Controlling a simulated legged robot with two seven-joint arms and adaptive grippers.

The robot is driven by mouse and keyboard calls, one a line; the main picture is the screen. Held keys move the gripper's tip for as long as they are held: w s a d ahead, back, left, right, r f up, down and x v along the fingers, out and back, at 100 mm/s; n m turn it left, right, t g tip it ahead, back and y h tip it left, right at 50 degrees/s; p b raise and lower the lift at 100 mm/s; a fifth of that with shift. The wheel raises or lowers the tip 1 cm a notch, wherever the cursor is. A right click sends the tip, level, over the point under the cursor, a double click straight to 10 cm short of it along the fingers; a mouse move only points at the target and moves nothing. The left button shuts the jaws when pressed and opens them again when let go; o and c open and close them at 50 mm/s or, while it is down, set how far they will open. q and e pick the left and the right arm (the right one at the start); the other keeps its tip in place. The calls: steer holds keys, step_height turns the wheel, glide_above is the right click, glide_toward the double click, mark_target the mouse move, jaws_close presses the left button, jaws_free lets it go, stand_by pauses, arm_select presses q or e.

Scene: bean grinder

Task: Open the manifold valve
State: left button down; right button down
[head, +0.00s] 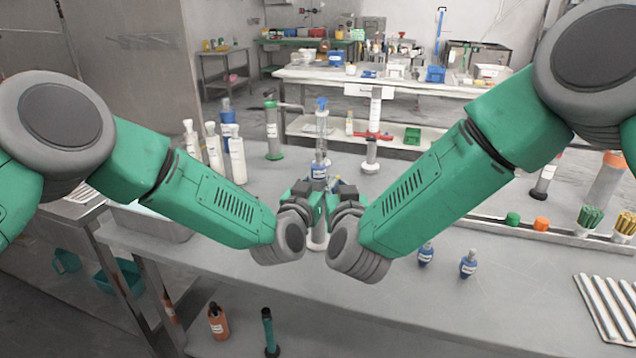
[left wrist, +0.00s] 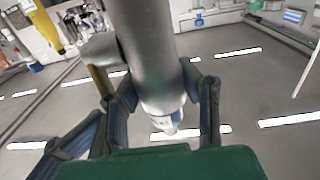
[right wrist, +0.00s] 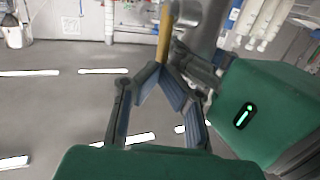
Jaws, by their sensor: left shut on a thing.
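A grey cylinder (left wrist: 150,55) with a white lower end fills the middle of the left wrist view. My left gripper (left wrist: 165,98) has a finger on each side of it and is shut on it. A yellow lever (right wrist: 165,35) beside the cylinder shows in the right wrist view. My right gripper (right wrist: 160,69) has its fingertips drawn close together at the lever's lower end; whether they grip it is unclear. In the head view both grippers meet at the table's centre, around a blue-topped piece (head: 318,172) with a label, and hide most of it.
White bottles (head: 237,160) stand at left. Two small blue bottles (head: 468,264) stand in front right. The front middle of the table (head: 350,300) is clear.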

arm_select(q)
steer(key=shift+r, duration=0.1)
arm_select(e)
steer(key=shift+w+d, duration=0.1)
steer(key=shift+w, duration=0.2)
steer(key=shift+s+a, duration=0.3)
steer(key=shift+s, duration=0.5)
steer(key=shift+s+a, duration=0.25)
steer(key=shift+s, duration=0.55)
steer(key=shift+s+a, duration=0.3)
steer(key=shift+s, duration=0.5)
steer(key=shift+w, duration=0.15)
